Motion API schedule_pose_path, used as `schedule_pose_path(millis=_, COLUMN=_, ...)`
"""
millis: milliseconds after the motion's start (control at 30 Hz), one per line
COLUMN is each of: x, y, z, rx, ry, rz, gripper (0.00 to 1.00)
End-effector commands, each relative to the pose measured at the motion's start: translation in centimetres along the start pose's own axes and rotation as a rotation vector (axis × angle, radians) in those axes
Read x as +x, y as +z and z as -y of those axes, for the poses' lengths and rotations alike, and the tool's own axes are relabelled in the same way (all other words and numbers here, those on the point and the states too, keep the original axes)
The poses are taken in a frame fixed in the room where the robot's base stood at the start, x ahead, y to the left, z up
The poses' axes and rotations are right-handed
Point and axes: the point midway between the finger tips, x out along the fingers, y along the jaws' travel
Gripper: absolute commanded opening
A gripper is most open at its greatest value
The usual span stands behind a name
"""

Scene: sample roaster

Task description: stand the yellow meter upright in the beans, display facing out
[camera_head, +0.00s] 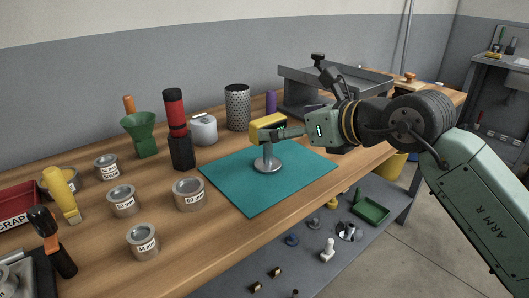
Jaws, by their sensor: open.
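A yellow, box-shaped thing with dark parts, which looks like the yellow meter (267,126), lies level on top of a short metal stand (267,164) with a round base. The stand is on the teal mat (233,193). My gripper (284,133) reaches in from the right, with its open fingers at the meter's right side. I cannot tell whether they touch it. The display cannot be made out. No beans can be made out; several labelled metal tins, one of them a larger tin (189,196), stand left of the mat.
A black and red cylinder (181,145), a green funnel-shaped thing (142,132) and a perforated metal cup (237,108) stand behind. A yellow-handled tool (61,192) and a red scrap tray (16,205) are at left. The mat's front is clear.

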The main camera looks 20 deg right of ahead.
Motion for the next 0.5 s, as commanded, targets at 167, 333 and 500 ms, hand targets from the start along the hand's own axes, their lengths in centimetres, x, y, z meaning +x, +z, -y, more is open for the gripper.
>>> schedule_pose_path(millis=167, x=1.6, y=0.1, z=-0.1, rx=0.0, ry=0.002, rz=0.001, gripper=0.93)
schedule_pose_path(millis=333, x=3.5, y=0.4, z=-0.1, rx=-0.001, ry=0.004, rz=0.0, gripper=0.93)
schedule_pose_path(millis=500, x=6.0, y=0.4, z=0.0, rx=-0.001, ry=0.004, rz=0.001, gripper=0.93)
